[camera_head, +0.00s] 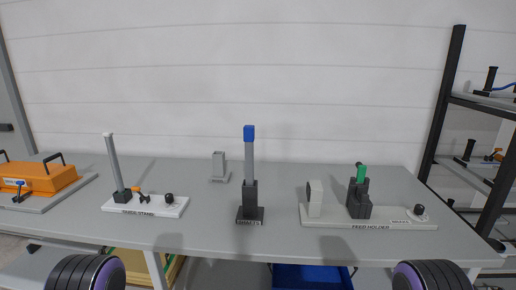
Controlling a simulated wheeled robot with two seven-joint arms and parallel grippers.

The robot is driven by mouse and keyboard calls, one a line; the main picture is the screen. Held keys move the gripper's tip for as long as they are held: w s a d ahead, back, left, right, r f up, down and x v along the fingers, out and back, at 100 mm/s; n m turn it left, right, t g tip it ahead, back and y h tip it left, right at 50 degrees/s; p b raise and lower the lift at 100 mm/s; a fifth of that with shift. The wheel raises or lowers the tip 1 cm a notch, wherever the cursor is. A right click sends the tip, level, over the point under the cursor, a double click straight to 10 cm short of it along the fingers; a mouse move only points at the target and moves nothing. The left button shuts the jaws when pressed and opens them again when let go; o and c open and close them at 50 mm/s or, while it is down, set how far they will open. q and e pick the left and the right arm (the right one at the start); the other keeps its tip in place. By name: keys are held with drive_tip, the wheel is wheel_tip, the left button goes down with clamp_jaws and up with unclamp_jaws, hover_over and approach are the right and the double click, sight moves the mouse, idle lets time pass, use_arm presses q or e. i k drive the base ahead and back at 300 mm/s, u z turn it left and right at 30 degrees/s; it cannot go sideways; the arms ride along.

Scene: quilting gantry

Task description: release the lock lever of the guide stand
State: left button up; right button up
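A white base plate (172,208) stands on the left part of the table, with a small label that seems to end in "STAND"; I cannot read its first word surely. It carries a tall grey post (115,162) in a dark socket, a small orange lever (138,190) on a dark mount, and a black knob (169,197). The lever appears tilted, but it is too small to tell whether it is locked. Neither of my grippers is in view; only dark, purple-edged parts of my arms show at the bottom edge.
The grey table (290,240) also holds an orange case (40,180) at left, a blue-topped post (249,165) in the middle, a small grey block (219,166) behind, and a feed holder base (330,217) at right. A dark shelf rack (448,100) stands far right.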

sight(137, 189)
drive_tip(key=u, duration=0.05)
drive_tip(key=k, duration=0.65)
drive_tip(key=u, duration=0.2)
drive_tip(key=i, duration=0.45)
drive_tip(key=u, duration=0.5)
drive_tip(key=i, duration=1.35)
drive_tip(key=z, duration=0.25)
